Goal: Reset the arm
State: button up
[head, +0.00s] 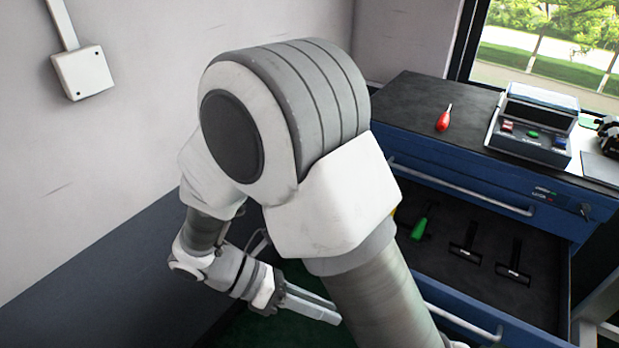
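My arm fills the middle of the head view, its large white and grey joint close to the camera. The arm is folded, with the forearm coming out low on the left. My gripper (336,313) points to the lower right, beside the blue tool cabinet (460,172) and left of its open drawer. Its fingers look long, grey and close together, and I cannot tell whether there is a gap between them. I see no object at the fingertips. Part of the drawer and cabinet is hidden behind my arm.
The open drawer (540,312) holds a green-handled tool (420,228) and dark T-shaped slots. A red-handled screwdriver (444,119) and a control box with buttons (530,137) are on the cabinet top. A dark bench surface (90,270) runs along the left wall, clear where visible.

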jog(key=d+r+m+t+y+p, duration=0.3)
jog(key=d+r+m+y, duration=0.3)
jog(key=r+m, duration=0.5)
jog(key=s+d+r+m+t+y+p, duration=0.1)
jog(key=d+r+m+t+y+p, duration=0.3)
jog(key=r+m, duration=0.8)
notch_tip(320, 180, up, 2)
jog(key=shift+s+d+m+y, duration=0.15)
jog(key=shift+d+m+y, duration=0.15)
jog(key=shift+d+y, duration=0.7)
